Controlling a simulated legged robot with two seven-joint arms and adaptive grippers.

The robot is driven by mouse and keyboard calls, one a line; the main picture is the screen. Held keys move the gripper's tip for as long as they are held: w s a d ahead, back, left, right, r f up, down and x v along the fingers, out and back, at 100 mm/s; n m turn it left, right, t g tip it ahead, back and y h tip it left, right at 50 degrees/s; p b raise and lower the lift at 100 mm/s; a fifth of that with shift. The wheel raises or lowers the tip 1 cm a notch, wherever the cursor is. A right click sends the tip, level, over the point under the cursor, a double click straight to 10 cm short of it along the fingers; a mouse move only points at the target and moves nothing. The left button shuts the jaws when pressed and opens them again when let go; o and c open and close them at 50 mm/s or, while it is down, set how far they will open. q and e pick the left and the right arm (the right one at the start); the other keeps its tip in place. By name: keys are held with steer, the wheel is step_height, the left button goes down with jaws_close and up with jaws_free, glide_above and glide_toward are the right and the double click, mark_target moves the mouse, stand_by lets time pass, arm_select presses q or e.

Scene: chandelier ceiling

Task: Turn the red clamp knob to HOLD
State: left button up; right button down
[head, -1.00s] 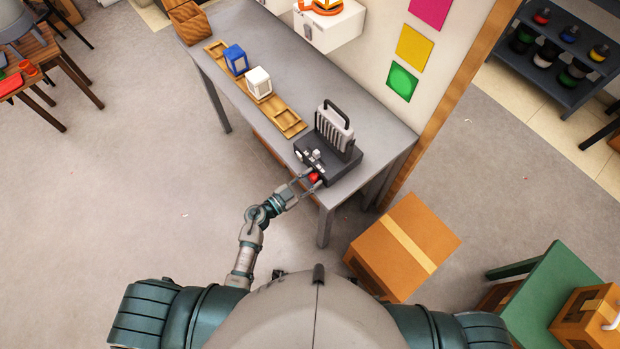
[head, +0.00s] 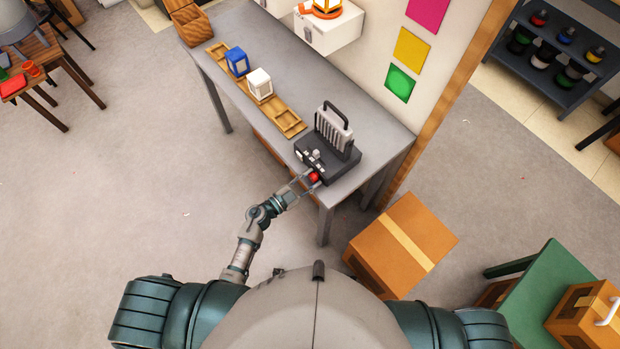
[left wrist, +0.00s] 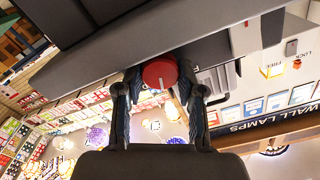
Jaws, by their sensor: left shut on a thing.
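The red clamp knob (head: 314,176) is on the front of a dark grey device (head: 327,162) at the near right end of the grey table. My left gripper (head: 308,182) reaches it from the front, with a finger on each side. In the left wrist view the knob (left wrist: 160,73) shows as a round red cap with a pale line on it, between the two fingers of my left gripper (left wrist: 160,92), which is shut on it. No HOLD mark can be read, so I cannot tell the knob's setting. My right gripper is not in view.
A wooden rack (head: 290,124) with a blue block (head: 237,61) and a white block (head: 260,83) lies along the grey table (head: 300,75). A cardboard box (head: 402,245) stands on the floor right of the table. Open floor (head: 130,190) lies to the left.

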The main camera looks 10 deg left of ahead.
arm_select(q)
steer(key=shift+f, duration=0.15)
steer(key=o, duration=1.1)
steer(key=shift+o, duration=0.2)
steer(key=v, duration=1.2)
